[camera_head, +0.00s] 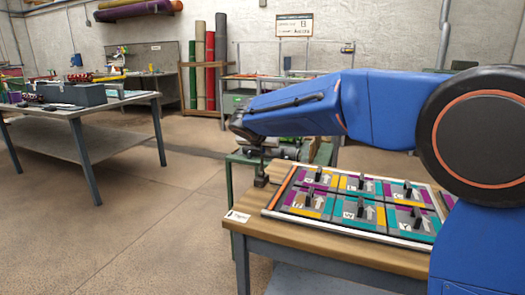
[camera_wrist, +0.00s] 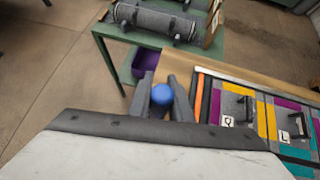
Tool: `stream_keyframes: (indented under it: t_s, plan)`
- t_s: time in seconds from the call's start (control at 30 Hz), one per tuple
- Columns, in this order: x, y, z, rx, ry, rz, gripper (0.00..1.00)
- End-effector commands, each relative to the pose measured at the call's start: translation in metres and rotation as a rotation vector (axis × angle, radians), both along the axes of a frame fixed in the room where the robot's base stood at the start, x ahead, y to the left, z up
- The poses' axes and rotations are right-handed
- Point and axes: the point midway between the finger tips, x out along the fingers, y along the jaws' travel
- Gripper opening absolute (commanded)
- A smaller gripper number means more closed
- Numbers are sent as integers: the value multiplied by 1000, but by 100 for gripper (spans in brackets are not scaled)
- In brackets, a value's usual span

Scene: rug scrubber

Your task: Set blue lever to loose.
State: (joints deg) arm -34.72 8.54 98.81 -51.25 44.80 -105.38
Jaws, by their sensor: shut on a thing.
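The blue lever shows as a round blue knob (camera_wrist: 162,95) in the wrist view. My gripper (camera_wrist: 163,98) is shut on this knob, with one dark finger on each side of it. The lever's lower part is hidden behind the knob and fingers. In the head view my gripper (camera_head: 261,158) points down over the left end of the wooden bench, above a dark fitting (camera_head: 261,180). The blue knob cannot be made out there. No loose mark is readable in either view.
A framed panel (camera_head: 345,233) with coloured patches, lettered tiles and several upright black handles lies right of my gripper. A green stand (camera_wrist: 112,48) with a grey roll (camera_wrist: 155,20) and a purple bin (camera_wrist: 145,62) is behind. Open floor (camera_head: 130,210) lies left.

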Motion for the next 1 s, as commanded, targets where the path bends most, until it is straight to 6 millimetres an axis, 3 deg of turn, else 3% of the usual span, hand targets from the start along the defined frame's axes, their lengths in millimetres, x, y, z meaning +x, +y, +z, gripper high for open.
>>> stream_keyframes:
  t_s: [0.5,1.0]
  plan:
    - [25,-9,-17,118,320,-2,0]
    - [32,-12,-31,181,501,0,0]
